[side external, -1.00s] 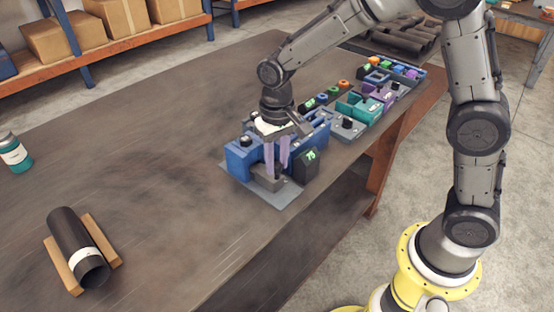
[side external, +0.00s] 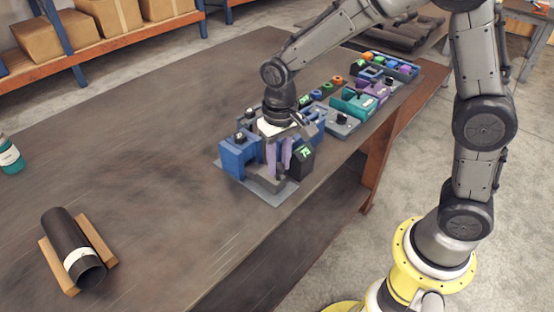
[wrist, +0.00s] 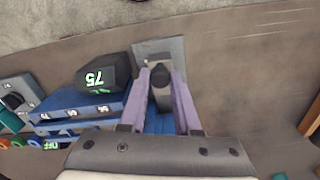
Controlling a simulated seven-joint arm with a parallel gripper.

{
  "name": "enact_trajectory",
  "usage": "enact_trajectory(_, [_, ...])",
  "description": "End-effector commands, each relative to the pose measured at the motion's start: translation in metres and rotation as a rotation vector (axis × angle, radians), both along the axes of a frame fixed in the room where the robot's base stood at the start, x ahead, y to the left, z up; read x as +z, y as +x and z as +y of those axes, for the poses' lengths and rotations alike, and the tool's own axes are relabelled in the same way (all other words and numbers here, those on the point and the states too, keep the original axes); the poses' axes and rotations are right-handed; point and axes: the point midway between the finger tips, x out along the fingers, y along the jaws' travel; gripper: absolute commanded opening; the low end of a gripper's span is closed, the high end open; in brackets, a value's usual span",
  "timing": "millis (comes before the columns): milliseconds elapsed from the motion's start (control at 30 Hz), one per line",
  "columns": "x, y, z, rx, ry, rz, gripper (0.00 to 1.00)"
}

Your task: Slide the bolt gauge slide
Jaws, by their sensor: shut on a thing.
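The bolt gauge (side external: 237,156) stands near the table's front edge. It has blue blocks on a grey base plate and a dark display block (side external: 304,153) with green digits, which also shows in the wrist view (wrist: 104,75) reading 75. My gripper (side external: 278,160) points down over the gauge with its two purple fingers. In the wrist view my gripper (wrist: 164,82) is shut on a dark upright knob (wrist: 160,76) of the gauge slide. The fingers flank the knob closely. A grey piece (side external: 263,182) of the gauge lies low by the fingertips. My wrist hides part of the blue body.
More gauges and trays (side external: 358,102) line the table to the back right, close behind the bolt gauge. A black pipe (side external: 68,240) rests on a wooden cradle at front left. A teal jar (side external: 10,157) stands at the far left. The middle left of the table (side external: 140,150) is clear.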

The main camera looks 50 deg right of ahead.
Motion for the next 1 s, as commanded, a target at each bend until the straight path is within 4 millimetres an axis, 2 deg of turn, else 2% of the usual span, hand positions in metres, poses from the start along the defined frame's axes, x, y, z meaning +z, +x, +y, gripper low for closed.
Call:
enact_trajectory(67, [0.000, -0.005, 0.000, 0.000, -0.001, 0.015, 0.00])
enact_trajectory(100, [0.000, -0.005, 0.000, 0.000, -0.001, 0.015, 0.37])
enact_trajectory(233, [0.000, -0.004, 0.000, 0.000, -0.001, 0.013, 0.60])
enact_trajectory(533, [0.000, -0.003, 0.000, 0.000, -0.001, 0.011, 0.61])
enact_trajectory(667, [0.008, -0.003, 0.000, 0.000, -0.001, 0.009, 0.61])
enact_trajectory(767, [0.022, -0.002, 0.000, 0.000, 0.000, 0.005, 0.61])
enact_trajectory(1000, [0.073, -0.002, 0.000, 0.000, 0.001, 0.004, 0.61])
